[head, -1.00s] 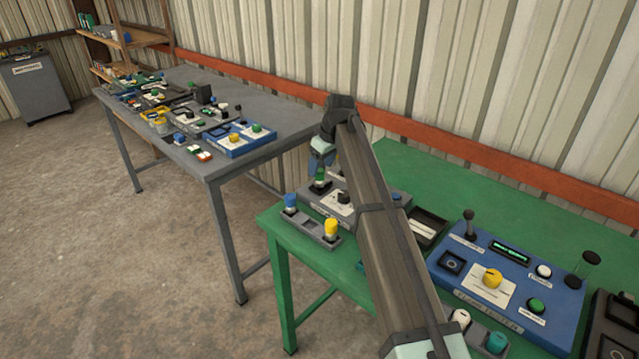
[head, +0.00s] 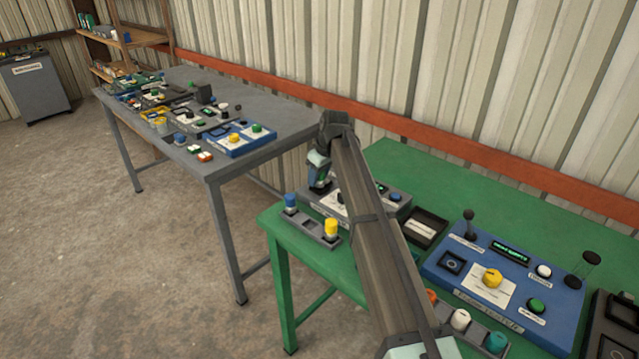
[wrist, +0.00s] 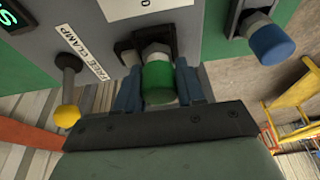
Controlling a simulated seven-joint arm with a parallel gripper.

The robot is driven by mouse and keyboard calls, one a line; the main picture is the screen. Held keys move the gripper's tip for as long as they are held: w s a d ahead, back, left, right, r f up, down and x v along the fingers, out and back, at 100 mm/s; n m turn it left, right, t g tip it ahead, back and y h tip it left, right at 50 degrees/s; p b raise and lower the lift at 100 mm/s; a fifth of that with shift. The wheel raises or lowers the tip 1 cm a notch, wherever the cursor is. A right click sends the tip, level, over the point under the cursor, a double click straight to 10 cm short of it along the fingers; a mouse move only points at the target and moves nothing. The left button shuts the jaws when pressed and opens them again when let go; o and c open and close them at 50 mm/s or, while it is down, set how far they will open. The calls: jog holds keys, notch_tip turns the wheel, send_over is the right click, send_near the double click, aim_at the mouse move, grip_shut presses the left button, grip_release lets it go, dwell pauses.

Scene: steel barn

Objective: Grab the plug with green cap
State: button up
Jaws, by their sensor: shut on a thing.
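The plug with the green cap (wrist: 157,82) stands in a black clamp holder (wrist: 146,32) on a grey panel, seen in the wrist view. My gripper (wrist: 157,92) has a blue finger on each side of the cap and is shut on it. In the head view my gripper (head: 319,182) is at the left end of the grey panel (head: 396,203) on the green table. The cap is mostly hidden there by my fingers.
A blue-capped plug (head: 290,203) and a yellow-capped plug (head: 331,230) stand in a rack just in front. A yellow-knobbed lever (wrist: 67,100) labelled "FREE CLAMP" is beside the holder. A blue panel (head: 455,270) lies to the right.

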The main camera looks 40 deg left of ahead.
jog(key=c, duration=0.4)
jog(key=shift+c, duration=0.2)
